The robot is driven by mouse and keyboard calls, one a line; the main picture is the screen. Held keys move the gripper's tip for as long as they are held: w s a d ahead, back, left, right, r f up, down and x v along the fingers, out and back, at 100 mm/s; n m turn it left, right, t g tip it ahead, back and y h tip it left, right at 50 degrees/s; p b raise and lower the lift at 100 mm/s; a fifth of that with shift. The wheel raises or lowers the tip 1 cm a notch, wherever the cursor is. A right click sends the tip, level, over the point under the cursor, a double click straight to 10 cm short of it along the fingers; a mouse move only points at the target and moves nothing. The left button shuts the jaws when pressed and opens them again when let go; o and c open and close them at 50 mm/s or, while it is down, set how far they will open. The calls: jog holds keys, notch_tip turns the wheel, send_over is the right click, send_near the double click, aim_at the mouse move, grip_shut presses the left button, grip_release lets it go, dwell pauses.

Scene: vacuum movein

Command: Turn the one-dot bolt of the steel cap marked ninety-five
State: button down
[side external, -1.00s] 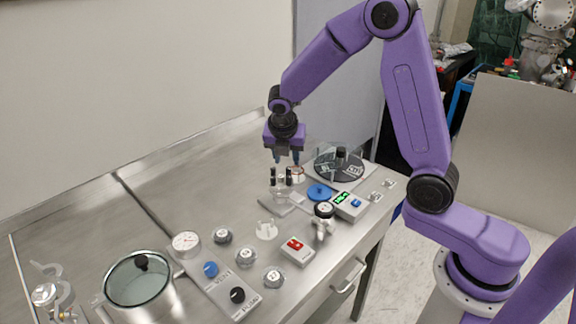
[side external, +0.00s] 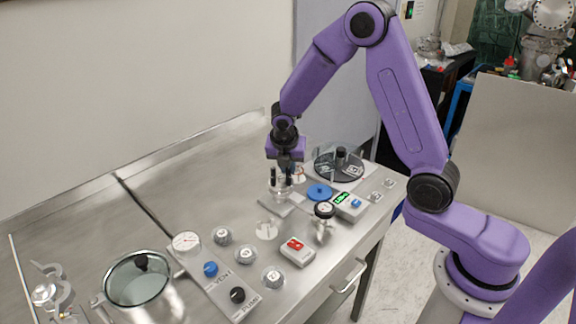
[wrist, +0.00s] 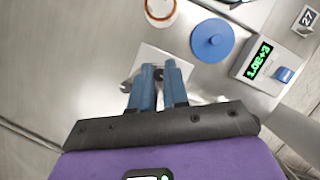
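My gripper (side external: 285,168) points down over a small steel fitting (side external: 281,190) with dark upright posts, on a pale base plate (side external: 276,207). In the wrist view my two blue fingers (wrist: 160,70) stand apart, with a small dark piece showing between them near the tips. I cannot tell whether they touch it. The fingers hide most of the fitting. Several round steel caps (side external: 245,255) stand on the bench front; their markings are too small to read. I cannot make out a ninety-five or a one-dot bolt.
A blue disc (side external: 319,192) and a box with a green display (side external: 347,206) stand just right of the gripper. A dark round plate with posts (side external: 339,165) is behind. A red-switch box (side external: 297,252), dial gauge (side external: 187,244) and glass-lidded pot (side external: 137,280) stand in front.

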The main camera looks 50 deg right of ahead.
jog(key=shift+m, duration=0.3)
jog(key=m+g, duration=0.1)
jog(key=m, duration=0.2)
jog(key=m+g, duration=0.1)
jog(key=m, duration=0.2)
jog(key=shift+w+h, duration=0.2)
jog(key=shift+h, duration=0.2)
jog(key=m+g, duration=0.1)
jog(key=m, duration=0.2)
jog(key=m+g, duration=0.1)
jog(key=m, duration=0.2)
jog(key=shift+w+m+g+y, duration=0.15)
jog(key=shift+m+g+y, duration=0.15)
jog(key=shift+g, duration=0.1)
jog(key=c, duration=1.1)
grip_release()
jog(key=shift+r, duration=0.1)
jog(key=v, duration=1.7)
